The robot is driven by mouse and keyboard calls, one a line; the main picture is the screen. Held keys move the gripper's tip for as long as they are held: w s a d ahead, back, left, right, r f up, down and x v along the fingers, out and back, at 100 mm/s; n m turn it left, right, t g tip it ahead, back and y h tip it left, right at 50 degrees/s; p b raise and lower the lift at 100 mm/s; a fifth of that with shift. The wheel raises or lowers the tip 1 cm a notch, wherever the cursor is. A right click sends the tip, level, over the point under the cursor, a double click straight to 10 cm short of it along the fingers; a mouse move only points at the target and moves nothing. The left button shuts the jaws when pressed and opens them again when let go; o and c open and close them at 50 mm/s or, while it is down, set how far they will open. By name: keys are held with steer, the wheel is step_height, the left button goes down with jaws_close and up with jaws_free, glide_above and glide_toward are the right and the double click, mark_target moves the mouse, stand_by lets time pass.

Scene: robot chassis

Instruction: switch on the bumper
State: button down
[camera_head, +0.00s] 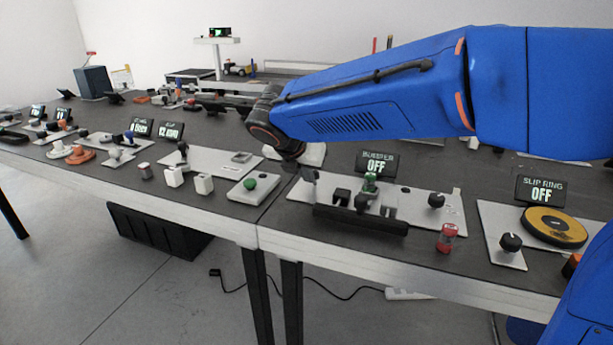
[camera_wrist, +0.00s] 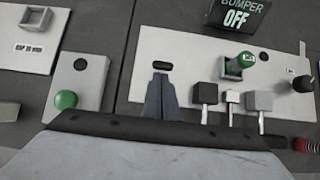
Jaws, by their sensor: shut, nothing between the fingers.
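The bumper panel (camera_head: 413,200) is a pale plate with a small screen (camera_head: 377,162) behind it reading BUMPER OFF. The screen also shows in the wrist view (camera_wrist: 238,16). On the plate stand a green part (camera_head: 371,182), dark blocks, and a black knob (camera_head: 436,200) at the right. A long black bar (camera_head: 360,221) lies along its front edge. My gripper (camera_head: 309,176) is over the plate's left end. In the wrist view my gripper (camera_wrist: 161,78) is shut and empty, its tips just below a black slot (camera_wrist: 162,66). Contact cannot be told. My gripper's housing hides the lower picture.
Left of it is a plate with a green button (camera_head: 250,184). The table's front edge is close to the panel.

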steer(key=shift+w+d+r+g, duration=0.15)
steer(key=shift+w+r+g, duration=0.15)
steer(key=shift+g, duration=0.2)
steer(key=shift+w+d+r+g+y, duration=0.25)
steer(key=shift+w+r+g+y, duration=0.25)
steer(key=shift+w+g, duration=0.3)
steer(key=w+g, duration=0.1)
steer(key=g+y, duration=0.1)
steer(key=w+d+g, duration=0.1)
steer(key=g, duration=0.1)
steer(key=shift+w+r, duration=0.3)
steer(key=shift+r, duration=0.05)
steer(key=shift+s+a+r, duration=0.1)
steer(key=shift+s, duration=0.05)
steer(key=shift+r, duration=0.1)
steer(key=shift+r, duration=0.65)
